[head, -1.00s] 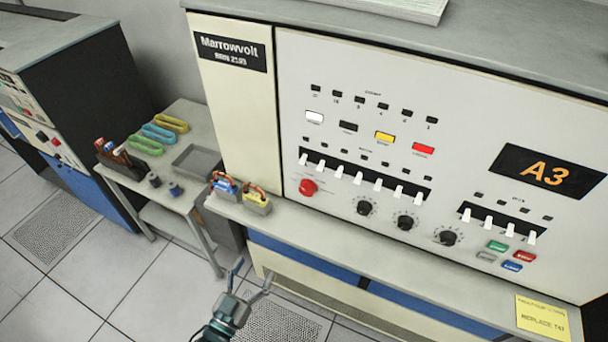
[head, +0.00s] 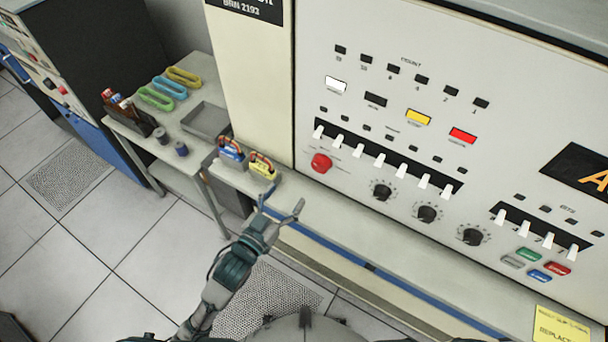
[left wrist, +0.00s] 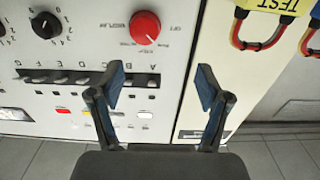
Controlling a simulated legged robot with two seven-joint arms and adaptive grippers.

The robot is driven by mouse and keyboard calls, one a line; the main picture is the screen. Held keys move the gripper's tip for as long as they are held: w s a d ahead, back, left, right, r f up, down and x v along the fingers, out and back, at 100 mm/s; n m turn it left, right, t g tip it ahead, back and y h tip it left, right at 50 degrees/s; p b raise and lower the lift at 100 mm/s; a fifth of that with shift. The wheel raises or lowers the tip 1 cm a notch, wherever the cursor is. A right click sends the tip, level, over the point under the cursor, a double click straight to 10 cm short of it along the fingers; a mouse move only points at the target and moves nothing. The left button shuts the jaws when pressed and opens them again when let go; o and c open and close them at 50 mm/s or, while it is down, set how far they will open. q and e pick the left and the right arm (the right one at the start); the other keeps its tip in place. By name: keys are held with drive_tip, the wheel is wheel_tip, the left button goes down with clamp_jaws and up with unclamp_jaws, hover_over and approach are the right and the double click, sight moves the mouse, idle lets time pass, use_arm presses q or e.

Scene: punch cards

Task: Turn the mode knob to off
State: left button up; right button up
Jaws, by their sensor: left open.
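The red round knob (head: 321,163) is on the lower left of the cream control panel (head: 330,110), below the left end of a row of white switches. Small labels surround it; one reads like OFF in the left wrist view, where the knob (left wrist: 145,27) shows upside down at top centre. Its exact setting is unclear. My left gripper (head: 281,203) is open and empty, in front of the ledge, below and left of the knob and apart from it. In the left wrist view its two fingers (left wrist: 162,88) are spread below the knob. My right gripper is not in view.
Black dials (head: 427,214) sit right of the red knob, under the white switches (head: 380,160). A side table (head: 150,125) holds a tray and coloured loops. A yellow note (head: 562,326) lies at lower right.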

use_arm(q)
drive_tip(key=b, duration=0.2)
approach(322, 169)
drive_tip(key=w, duration=0.1)
drive_tip(key=b+x, duration=0.1)
drive_tip(key=x, duration=0.1)
drive_tip(key=b+x, duration=0.2)
drive_tip(key=shift+s+d, duration=0.15)
drive_tip(key=shift+d, duration=0.15)
drive_tip(key=x, duration=0.5)
drive_tip(key=shift+d, duration=0.25)
drive_tip(key=shift+c, duration=1)
drive_tip(key=shift+a, duration=0.3)
drive_tip(key=c, duration=0.4)
drive_tip(key=shift+a, duration=1.1)
drive_tip(key=c, duration=0.6)
drive_tip(key=shift+o, duration=0.2)
drive_tip(key=shift+s+d+r, duration=0.15)
drive_tip(key=shift+d+r, duration=0.05)
drive_tip(key=shift+d, duration=0.2)
drive_tip(key=shift+a, duration=0.1)
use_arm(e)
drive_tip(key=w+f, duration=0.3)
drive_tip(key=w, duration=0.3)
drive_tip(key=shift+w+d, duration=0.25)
